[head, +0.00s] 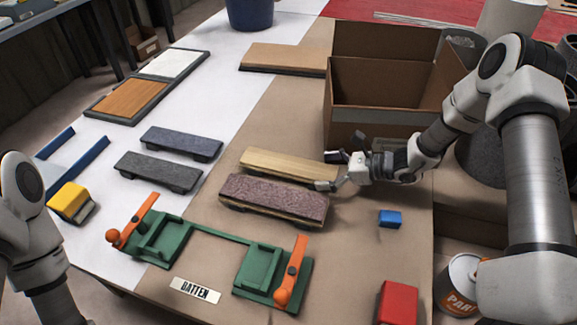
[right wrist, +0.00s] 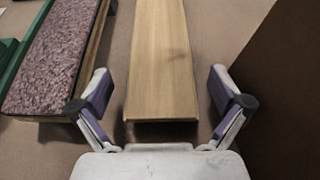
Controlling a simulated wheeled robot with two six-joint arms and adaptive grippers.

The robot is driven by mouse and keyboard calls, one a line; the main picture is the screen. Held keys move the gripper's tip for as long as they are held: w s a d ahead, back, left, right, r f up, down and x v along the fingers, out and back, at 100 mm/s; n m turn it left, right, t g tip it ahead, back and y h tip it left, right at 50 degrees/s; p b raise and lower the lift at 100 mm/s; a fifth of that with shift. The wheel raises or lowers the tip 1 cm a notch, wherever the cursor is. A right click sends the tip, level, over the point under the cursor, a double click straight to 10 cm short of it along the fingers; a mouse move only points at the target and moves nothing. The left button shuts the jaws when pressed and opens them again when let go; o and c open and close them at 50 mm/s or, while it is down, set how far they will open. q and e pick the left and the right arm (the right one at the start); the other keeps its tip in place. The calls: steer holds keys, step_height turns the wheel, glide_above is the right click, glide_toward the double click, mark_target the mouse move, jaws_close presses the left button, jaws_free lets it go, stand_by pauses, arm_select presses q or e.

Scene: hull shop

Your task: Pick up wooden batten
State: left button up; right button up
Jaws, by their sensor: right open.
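The wooden batten (head: 284,164) is a plain light-wood bar lying on the brown part of the table, behind a maroon-topped block. My right gripper (head: 331,170) is at the batten's right end. In the right wrist view the batten (right wrist: 162,60) runs away from me, its near end between the two spread fingers of the gripper (right wrist: 162,103). The gripper is open, with a gap on each side and nothing held. Of my left arm, only links show at the left edge of the head view; its gripper is out of view.
The maroon-topped block (head: 275,198) lies close beside the batten. An open cardboard box (head: 375,120) stands behind my right gripper. A blue block (head: 389,218) lies to the right.

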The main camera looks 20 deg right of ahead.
steer(key=shift+w+a+f, duration=0.15)
steer(key=shift+a, duration=0.05)
steer(key=c, duration=1.2)
